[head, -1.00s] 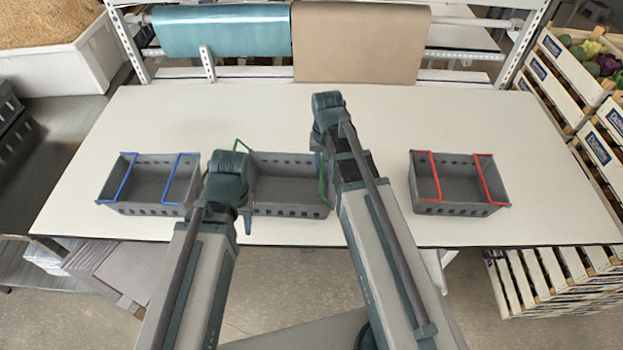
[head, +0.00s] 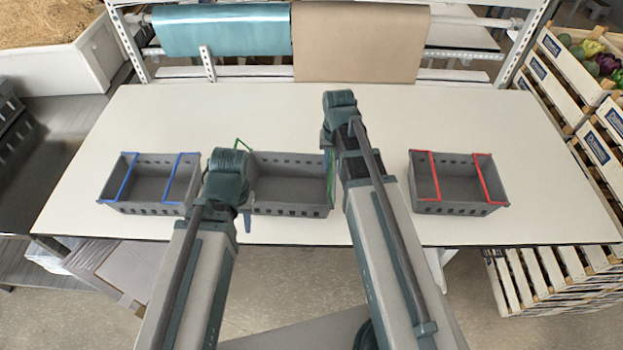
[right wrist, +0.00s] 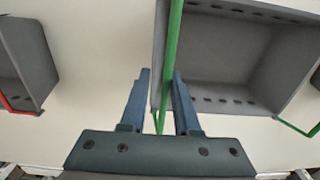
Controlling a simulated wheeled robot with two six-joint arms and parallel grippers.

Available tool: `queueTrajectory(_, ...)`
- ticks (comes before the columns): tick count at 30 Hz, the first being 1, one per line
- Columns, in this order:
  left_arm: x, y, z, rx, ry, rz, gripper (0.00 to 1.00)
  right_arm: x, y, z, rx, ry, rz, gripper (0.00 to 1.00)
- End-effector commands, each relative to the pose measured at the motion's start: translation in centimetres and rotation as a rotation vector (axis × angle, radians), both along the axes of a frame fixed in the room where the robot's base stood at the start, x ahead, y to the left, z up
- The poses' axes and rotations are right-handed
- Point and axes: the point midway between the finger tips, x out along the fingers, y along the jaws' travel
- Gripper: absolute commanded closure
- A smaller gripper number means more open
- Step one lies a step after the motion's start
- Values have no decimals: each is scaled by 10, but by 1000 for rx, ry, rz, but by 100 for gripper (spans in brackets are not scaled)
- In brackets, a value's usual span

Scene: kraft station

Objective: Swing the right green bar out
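The middle grey crate (head: 290,206) stands on the table with a green bar at each end. The right green bar (head: 331,165) lies along the crate's right wall, partly hidden by my right arm. In the right wrist view, the right green bar (right wrist: 173,45) runs along the crate's near-side wall edge. My right gripper (right wrist: 161,73) is open, its two fingers either side of this bar and wall, with gaps visible. The left green bar (head: 242,145) is mostly hidden behind my left arm. My left gripper (head: 247,222) hangs by the crate's left end; its fingers are mostly hidden.
A grey crate with blue bars (head: 150,208) stands to the left and a grey crate with red bars (head: 460,209) to the right. The white table (head: 400,120) is clear behind the crates. Teal and brown paper rolls (head: 360,45) hang at the back.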

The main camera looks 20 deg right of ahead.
Motion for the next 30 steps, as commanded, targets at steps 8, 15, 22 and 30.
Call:
queueTrajectory(8, 0, 0, 0, 0, 0, 0, 61, -1, -2, 0, 0, 0, 0, 70)
queueTrajectory(15, 0, 0, 0, 0, 0, 0, 61, -3, -8, 0, 0, 0, 1, 70)
queueTrajectory(22, 0, 0, 0, 0, 0, 0, 61, -6, -17, 0, 0, 0, -1, 70)
queueTrajectory(30, 0, 0, 0, 0, 0, 0, 61, -9, -26, 0, 0, 0, 0, 70)
